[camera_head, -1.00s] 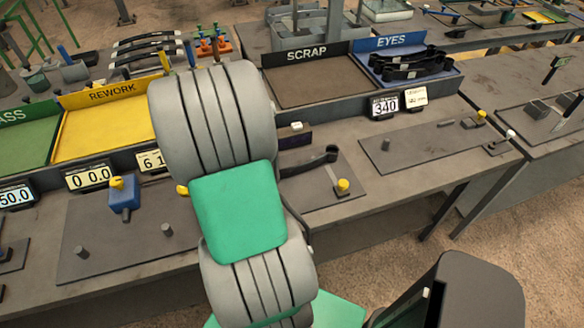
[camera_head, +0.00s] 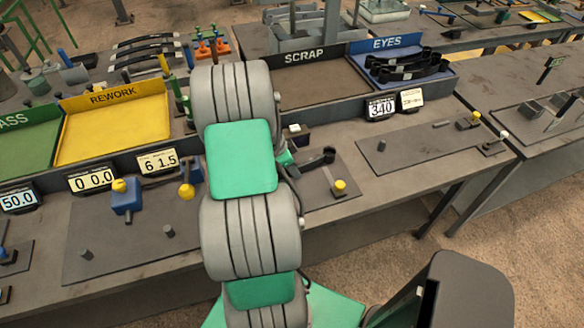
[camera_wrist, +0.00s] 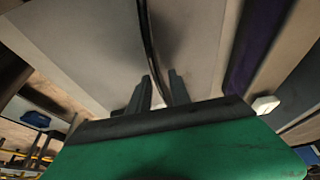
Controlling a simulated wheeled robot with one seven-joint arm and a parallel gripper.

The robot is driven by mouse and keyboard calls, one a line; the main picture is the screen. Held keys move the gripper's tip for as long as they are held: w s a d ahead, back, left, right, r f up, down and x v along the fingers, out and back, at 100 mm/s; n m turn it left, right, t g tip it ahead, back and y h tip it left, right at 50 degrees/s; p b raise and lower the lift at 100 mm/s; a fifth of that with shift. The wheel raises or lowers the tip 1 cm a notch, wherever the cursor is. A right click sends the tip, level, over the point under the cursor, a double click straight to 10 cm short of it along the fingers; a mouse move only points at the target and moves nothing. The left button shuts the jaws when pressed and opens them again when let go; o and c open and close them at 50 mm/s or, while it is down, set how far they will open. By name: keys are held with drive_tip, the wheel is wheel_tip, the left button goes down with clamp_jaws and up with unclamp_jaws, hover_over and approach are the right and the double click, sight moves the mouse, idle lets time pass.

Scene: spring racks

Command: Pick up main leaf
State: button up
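The main leaf is probably the dark curved strip (camera_head: 318,160) with a rolled eye at its right end, on a grey plate on the bench. Its left part is hidden behind my arm in the head view. In the wrist view a thin dark strip (camera_wrist: 149,40), apparently this leaf, runs down from the top edge to between my fingers. My gripper (camera_wrist: 160,78) is open, with the strip between its two fingers and a gap visible beside it. Whether a finger touches the strip, I cannot tell. My gripper's fingers are hidden in the head view.
A yellow-topped peg (camera_head: 340,186) stands near the leaf's eye. Behind are the SCRAP tray (camera_head: 322,86), the blue EYES tray (camera_head: 445,78) with several dark leaves, and the yellow REWORK tray (camera_head: 110,132). A plate (camera_head: 420,145) at right is mostly bare.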

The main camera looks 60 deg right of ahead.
clamp_jaws()
idle(0.3)
idle(0.7)
drive_tip(key=shift+d+r, duration=0.1)
drive_tip(key=shift+r, duration=0.05)
